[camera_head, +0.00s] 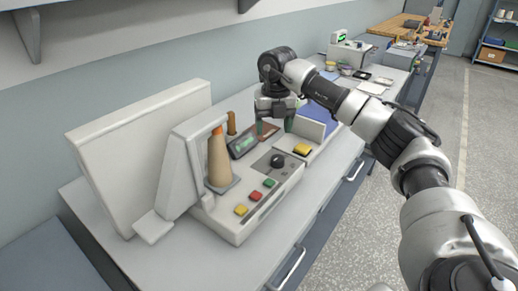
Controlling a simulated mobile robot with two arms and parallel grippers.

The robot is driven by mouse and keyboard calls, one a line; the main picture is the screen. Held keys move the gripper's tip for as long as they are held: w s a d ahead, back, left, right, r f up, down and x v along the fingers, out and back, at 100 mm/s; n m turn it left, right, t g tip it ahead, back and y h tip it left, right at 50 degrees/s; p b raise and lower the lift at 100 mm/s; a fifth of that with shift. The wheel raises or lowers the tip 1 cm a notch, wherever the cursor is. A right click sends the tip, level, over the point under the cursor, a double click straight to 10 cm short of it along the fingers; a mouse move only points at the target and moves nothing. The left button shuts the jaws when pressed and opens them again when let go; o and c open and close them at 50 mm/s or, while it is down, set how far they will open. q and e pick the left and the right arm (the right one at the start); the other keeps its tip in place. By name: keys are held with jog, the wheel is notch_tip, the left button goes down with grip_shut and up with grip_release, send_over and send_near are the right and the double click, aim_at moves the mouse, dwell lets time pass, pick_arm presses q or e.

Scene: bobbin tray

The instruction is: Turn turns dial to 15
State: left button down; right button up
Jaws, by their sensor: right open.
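The winding machine (228,222) stands on the bench with its control panel facing the front right. A black round dial (277,160) sits on a dark plate on that panel; its markings are too small to read. My right gripper (274,126) reaches in from the right and points down above and behind the dial. Its fingers are apart, with nothing seen between them, and it is not touching the dial. My left gripper is not in view.
Yellow, red and green buttons (255,196) lie along the panel's front. A tan thread cone (219,163) stands left of the dial. Behind is a dark tray (234,152) with a green bobbin. A yellow-topped block (302,150) sits to the right. The bench front is clear.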

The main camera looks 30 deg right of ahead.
jog(key=d, duration=0.1)
send_over(278, 157)
jog(key=f, duration=0.4)
jog(key=shift+s+f+p, duration=0.2)
jog(key=shift+s+p, duration=0.1)
jog(key=shift+p, duration=0.1)
jog(key=f, duration=0.3)
jog(key=shift+w+a, duration=0.1)
jog(key=shift+w, duration=0.1)
jog(key=shift+f, duration=1.25)
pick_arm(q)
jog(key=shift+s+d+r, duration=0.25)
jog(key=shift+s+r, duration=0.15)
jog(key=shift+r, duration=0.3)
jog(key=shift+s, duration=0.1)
